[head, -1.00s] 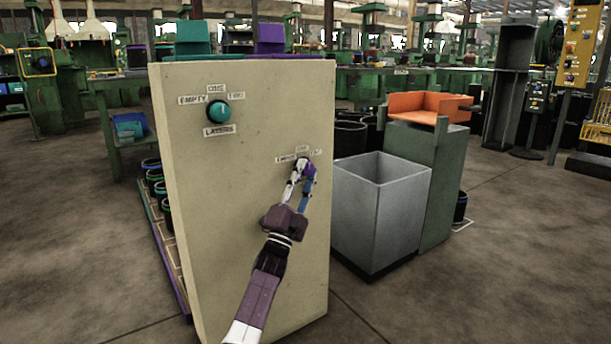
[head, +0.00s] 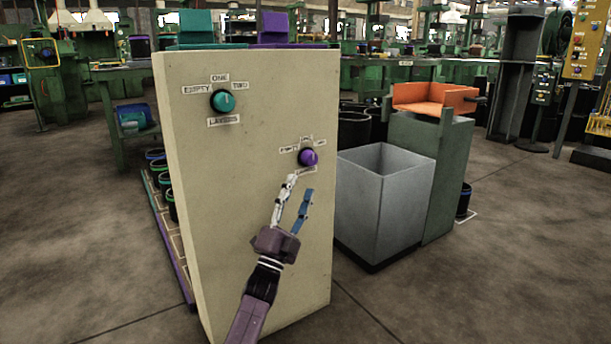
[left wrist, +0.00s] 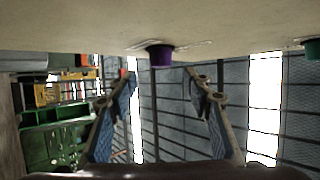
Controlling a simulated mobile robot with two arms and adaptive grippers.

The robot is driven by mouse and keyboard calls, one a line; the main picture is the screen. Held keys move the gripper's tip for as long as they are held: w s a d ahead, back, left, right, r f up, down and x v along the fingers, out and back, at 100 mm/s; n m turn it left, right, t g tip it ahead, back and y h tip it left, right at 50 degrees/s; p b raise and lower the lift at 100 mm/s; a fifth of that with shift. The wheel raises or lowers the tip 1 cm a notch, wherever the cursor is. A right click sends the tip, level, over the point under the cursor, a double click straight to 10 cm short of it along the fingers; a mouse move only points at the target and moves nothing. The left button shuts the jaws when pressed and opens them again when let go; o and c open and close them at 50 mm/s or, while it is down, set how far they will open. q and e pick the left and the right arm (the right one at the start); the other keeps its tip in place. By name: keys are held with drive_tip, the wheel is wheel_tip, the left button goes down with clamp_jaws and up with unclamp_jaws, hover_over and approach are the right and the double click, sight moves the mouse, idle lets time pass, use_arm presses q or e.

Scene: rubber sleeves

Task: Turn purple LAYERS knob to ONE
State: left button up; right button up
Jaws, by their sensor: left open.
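The purple LAYERS knob (head: 308,157) sits on the front of a beige cabinet (head: 230,230), low and to the right, with small labels around it. Its pointer direction is too small to tell. My left gripper (head: 298,190) is open and empty, just below the knob and apart from it. In the left wrist view the purple knob (left wrist: 160,56) shows beyond and between the two spread fingers (left wrist: 160,85). My right gripper is in neither view.
A teal knob (head: 222,101) with EMPTY, ONE, TWO and LAYERS labels is at the cabinet's upper left. A grey open bin (head: 385,205) and a green stand with an orange tray (head: 435,98) are to the right. Floor in front is clear.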

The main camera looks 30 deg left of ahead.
use_arm(q)
drive_tip(key=v, duration=0.4)
idle(0.4)
